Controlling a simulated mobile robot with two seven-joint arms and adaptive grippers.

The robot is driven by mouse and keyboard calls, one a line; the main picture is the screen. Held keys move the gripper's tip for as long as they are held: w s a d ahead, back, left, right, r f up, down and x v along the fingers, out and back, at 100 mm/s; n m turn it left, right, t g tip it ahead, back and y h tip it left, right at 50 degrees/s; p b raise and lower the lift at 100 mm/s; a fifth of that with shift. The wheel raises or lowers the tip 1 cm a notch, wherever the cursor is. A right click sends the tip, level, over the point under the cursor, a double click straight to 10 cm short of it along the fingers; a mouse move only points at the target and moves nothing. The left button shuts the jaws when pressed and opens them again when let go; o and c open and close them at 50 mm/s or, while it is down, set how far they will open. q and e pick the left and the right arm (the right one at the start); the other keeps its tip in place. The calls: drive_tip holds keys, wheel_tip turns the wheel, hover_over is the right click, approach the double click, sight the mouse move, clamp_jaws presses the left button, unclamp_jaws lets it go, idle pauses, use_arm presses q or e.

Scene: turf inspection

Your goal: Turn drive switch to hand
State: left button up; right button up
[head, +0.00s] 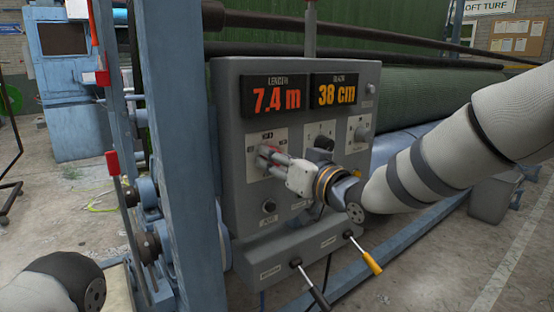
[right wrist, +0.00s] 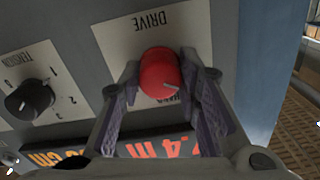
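The drive switch is a red round knob (right wrist: 159,74) with a white pointer line, on a white plate marked DRIVE (right wrist: 160,28) that appears upside down in the right wrist view. The pointer line lies towards the right of that picture. My right gripper (right wrist: 158,84) has its two fingers on opposite sides of the knob, and they appear to touch it. In the head view my right gripper (head: 267,158) reaches the left part of the grey control panel (head: 228,110), largely covering the switch. My left gripper is out of view.
A black tension knob (right wrist: 29,99) sits beside the drive plate. Above the switch are displays reading 7.4 m (head: 276,98) and 38 cm (head: 336,94). Two levers, one with a yellow grip (head: 367,258), stick out below. A blue post (head: 180,150) stands left of the panel.

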idle(0.3)
drive_tip(key=shift+m, duration=1.1)
drive_tip(key=m, duration=0.2)
drive_tip(key=shift+m, duration=0.3)
drive_tip(key=m, duration=0.3)
drive_tip(key=shift+f, duration=0.1)
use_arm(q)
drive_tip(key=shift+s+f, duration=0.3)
use_arm(e)
drive_tip(key=shift+m, duration=2.1)
drive_tip(key=o, duration=1.1)
drive_tip(key=shift+o, duration=0.2)
